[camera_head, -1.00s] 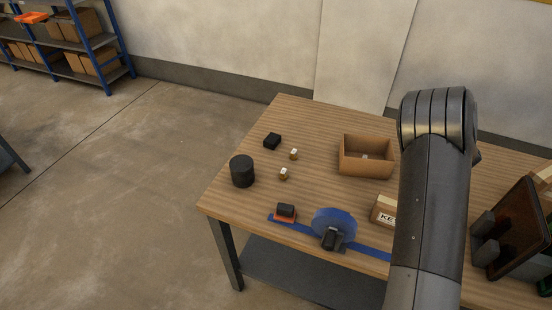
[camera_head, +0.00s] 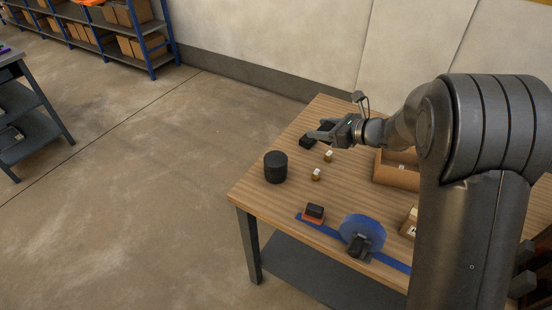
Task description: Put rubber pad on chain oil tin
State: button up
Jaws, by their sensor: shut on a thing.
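A small black block (camera_head: 306,142), which looks like the rubber pad, is near the table's far left edge. My gripper (camera_head: 318,134) reaches in from the right and is shut on it. The fingers partly cover the block, and I cannot tell whether it touches the table. A dark upright cylinder (camera_head: 276,168), which looks like the chain oil tin, stands on the table to the left of and nearer than the block. Its flat top is bare and no label is readable.
Two small white-topped brass-coloured pieces (camera_head: 316,174) (camera_head: 328,156) stand right of the cylinder. A cardboard box (camera_head: 396,172) lies under my arm. A blue disc (camera_head: 363,232) and a black block on a red base (camera_head: 314,212) are at the front. The table's left edge is close to the cylinder.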

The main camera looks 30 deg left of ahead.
jog(key=s+a+n+g, duration=0.1)
jog(key=s+a, duration=0.2)
jog(key=s, duration=0.1)
send_over(272, 157)
jog(key=f, duration=0.6)
jog(key=shift+a+f, duration=0.15)
jog(key=shift+a, duration=0.1)
jog(key=shift+f, duration=1.95)
jog(key=shift+f, duration=0.1)
jog(key=o, duration=1)
jog(key=shift+d+r, duration=0.2)
jog(key=v, duration=1.1)
jog(key=shift+w+d+r, duration=0.15)
jog(key=shift+d, duration=0.1)
